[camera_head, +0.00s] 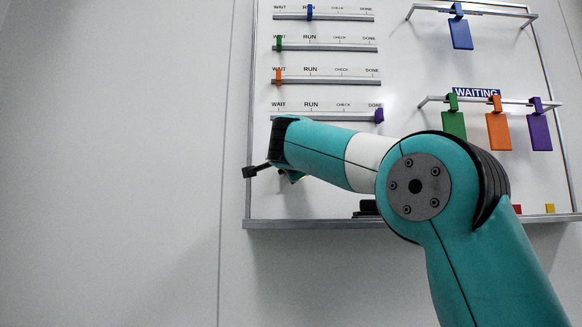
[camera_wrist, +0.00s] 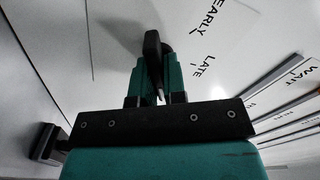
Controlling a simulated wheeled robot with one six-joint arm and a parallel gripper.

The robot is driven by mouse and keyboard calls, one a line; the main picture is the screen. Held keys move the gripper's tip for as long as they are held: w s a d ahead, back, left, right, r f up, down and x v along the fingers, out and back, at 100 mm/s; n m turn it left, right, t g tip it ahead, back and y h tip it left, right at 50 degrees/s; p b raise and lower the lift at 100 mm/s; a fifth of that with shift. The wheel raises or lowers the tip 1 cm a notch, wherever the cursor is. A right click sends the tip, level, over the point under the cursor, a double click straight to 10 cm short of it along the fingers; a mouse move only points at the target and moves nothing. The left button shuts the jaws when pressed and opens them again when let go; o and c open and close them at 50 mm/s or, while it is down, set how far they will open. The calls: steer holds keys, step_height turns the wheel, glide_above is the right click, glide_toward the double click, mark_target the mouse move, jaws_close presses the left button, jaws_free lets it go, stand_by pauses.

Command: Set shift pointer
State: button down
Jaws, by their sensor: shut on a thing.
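My gripper (camera_wrist: 151,75) shows in the wrist view with its teal fingers shut on a black piece, which looks like the shift pointer (camera_wrist: 153,43). The pointer's dark body stands up between and past the fingertips, and its lower part is hidden by them. The printed words EARLY (camera_wrist: 208,16) and LATE (camera_wrist: 208,64) are on the white board to the right of the fingers. Which word the pointer faces I cannot tell. In the head view my arm covers the pointer, the dial and most of the gripper at the board's lower left.
The whiteboard (camera_head: 330,190) carries slider rails with blue, green, orange and purple (camera_head: 379,115) sliders. Tags hang at right: blue (camera_head: 461,34) above, green (camera_head: 454,125), orange (camera_head: 499,131) and purple (camera_head: 540,131) under the WAITING label (camera_head: 476,92). The wall at left is clear.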

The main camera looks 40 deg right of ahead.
steer(key=c, duration=1.2)
jaws_free()
steer(key=b+v, duration=0.2)
steer(key=v, duration=1.5)
steer(key=shift+s+a+b, duration=0.1)
steer(key=shift+a+b, duration=0.15)
steer(key=shift+b, duration=0.15)
